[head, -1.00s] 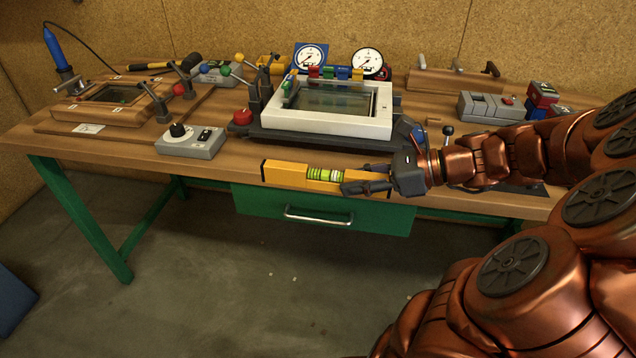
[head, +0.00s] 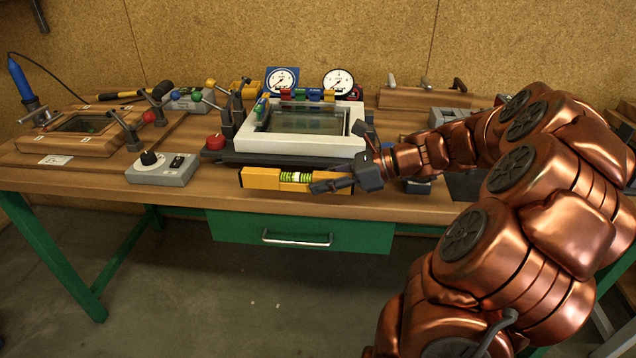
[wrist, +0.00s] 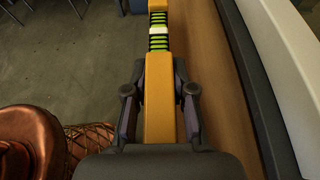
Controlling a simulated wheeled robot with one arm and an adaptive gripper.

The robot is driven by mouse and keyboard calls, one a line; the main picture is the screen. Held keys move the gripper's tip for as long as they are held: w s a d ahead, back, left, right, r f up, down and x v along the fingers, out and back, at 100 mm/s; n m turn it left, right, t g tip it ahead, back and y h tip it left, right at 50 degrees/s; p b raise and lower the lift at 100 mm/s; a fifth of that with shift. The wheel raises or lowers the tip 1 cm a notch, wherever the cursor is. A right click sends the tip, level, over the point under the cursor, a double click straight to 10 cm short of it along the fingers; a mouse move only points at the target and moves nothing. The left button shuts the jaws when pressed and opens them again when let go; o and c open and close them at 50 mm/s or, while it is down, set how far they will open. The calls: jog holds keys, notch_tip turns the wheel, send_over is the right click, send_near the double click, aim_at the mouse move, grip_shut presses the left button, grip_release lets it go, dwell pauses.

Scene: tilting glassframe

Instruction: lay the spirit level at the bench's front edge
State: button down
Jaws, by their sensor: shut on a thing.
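The spirit level (head: 262,178) is a yellow-orange bar with a green vial at its middle. It lies lengthwise along the front edge of the wooden bench (head: 215,202), in front of the white glass frame. My gripper (head: 330,184) is shut on its right end, with the fingers on either side of the bar. In the wrist view the level (wrist: 159,90) runs straight ahead between the fingers, with bare bench to its right and floor to its left. I cannot tell whether its underside touches the bench top.
The white frame (head: 300,144) on its dark base stands close behind the level. A grey control box (head: 162,170) with a black knob sits to the left. A green drawer (head: 300,232) with a metal handle hangs under the bench edge.

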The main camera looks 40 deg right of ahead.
jog(key=shift+w+d+f, duration=0.1)
jog(key=shift+w+d, duration=0.2)
jog(key=shift+w, duration=0.4)
jog(key=shift+w+d+f, duration=0.1)
jog(key=shift+w+d, duration=0.2)
jog(key=shift+w, duration=0.4)
jog(key=shift+w+d+f, duration=0.1)
jog(key=shift+w+d, duration=0.2)
jog(key=shift+w, duration=0.4)
jog(key=shift+f, duration=1.65)
jog(key=shift+f, duration=0.15)
jog(key=c, duration=1)
grip_release()
jog(key=shift+o, duration=0.2)
